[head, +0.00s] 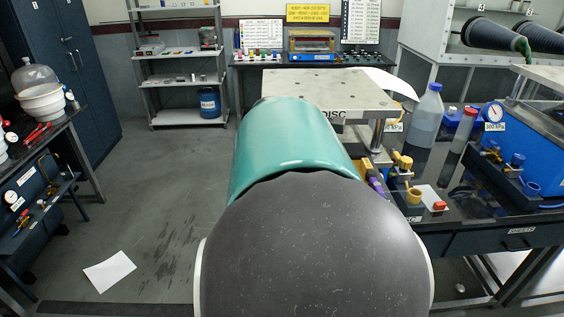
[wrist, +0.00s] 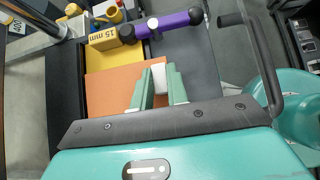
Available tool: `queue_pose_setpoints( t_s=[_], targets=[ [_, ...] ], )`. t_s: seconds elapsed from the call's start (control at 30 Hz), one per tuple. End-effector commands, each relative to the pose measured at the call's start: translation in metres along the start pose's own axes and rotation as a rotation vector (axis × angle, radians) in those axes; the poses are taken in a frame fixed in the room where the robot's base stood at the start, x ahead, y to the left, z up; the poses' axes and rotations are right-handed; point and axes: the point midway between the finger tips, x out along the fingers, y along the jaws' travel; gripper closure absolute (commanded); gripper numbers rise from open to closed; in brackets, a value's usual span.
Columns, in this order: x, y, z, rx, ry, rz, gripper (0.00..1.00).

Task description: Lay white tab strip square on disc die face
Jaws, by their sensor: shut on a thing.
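In the wrist view, my gripper (wrist: 160,85) has two pale green fingers shut on a small white piece (wrist: 158,76), which looks like the white tab strip. Its far end shows between the fingertips, over an orange surface (wrist: 104,90); I cannot tell whether it touches. In the head view, a grey plate with holes (head: 330,90) stands ahead with a label reading DISC on its front edge. My arm covers its lower left, and my gripper is hidden there. I cannot make out the disc die face for certain.
A yellow 15 mm block (wrist: 104,39) and a purple bar (wrist: 172,22) lie just beyond the orange surface. In the head view, a bottle (head: 427,115), a blue gauge unit (head: 515,145) and yellow fittings (head: 402,162) crowd the bench at right.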

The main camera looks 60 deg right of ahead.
Motion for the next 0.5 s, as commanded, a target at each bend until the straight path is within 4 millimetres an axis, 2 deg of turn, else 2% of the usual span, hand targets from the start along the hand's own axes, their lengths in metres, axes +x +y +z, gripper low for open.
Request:
queue_pose_setpoints(
  t_s=[0.47, 0.5],
  targets=[
    [0.001, 0.0002, -0.0018, -0.001, 0.0, 0.001, 1.0],
    [0.001, 0.0002, -0.0018, -0.001, 0.0, 0.001, 0.77]
  ],
)
